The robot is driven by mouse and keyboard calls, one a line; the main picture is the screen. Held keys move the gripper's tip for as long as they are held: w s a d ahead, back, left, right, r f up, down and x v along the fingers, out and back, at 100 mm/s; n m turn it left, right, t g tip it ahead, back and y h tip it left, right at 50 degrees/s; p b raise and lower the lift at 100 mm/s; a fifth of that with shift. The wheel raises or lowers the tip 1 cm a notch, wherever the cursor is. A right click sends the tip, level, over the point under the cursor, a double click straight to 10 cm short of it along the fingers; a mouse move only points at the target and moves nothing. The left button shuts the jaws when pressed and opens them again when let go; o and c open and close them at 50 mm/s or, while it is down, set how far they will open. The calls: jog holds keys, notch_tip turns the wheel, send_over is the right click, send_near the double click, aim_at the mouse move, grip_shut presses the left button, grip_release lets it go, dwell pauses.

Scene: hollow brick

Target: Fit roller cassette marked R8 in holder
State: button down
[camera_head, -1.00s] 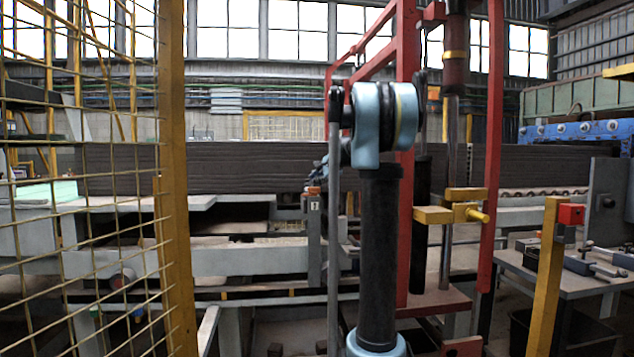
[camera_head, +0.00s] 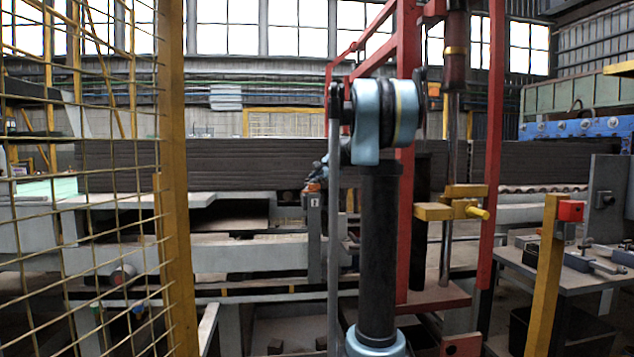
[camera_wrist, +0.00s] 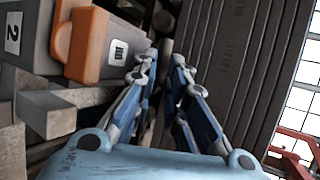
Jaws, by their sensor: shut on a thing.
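My gripper (camera_wrist: 163,66) shows in the wrist view with its blue fingers closed in around a dark, partly hidden piece, which I take to be the roller cassette (camera_wrist: 164,46); no R8 mark is readable. Left of the fingertips is a grey block with an orange bracket (camera_wrist: 73,48) and a small white label. A grey piece marked 2 (camera_wrist: 14,40) stands farther left. In the head view my gripper (camera_head: 313,183) is small and partly hidden, close by the orange top of a grey post (camera_head: 314,225) with a white label. I cannot tell which part is the holder for R8.
A long dark row of clay (camera_head: 230,168) runs behind the post and along the right of the wrist view. A red frame (camera_head: 407,220) stands right of my arm. A yellow mesh fence (camera_head: 175,200) is at left, a side table with tools (camera_head: 570,280) at right.

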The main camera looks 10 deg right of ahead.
jog(key=c, duration=1.5)
grip_release()
jog(key=shift+c, duration=0.2)
jog(key=v, duration=1.1)
jog(key=shift+s+d, duration=0.25)
jog(key=shift+s, duration=0.05)
jog(key=shift+r, duration=0.15)
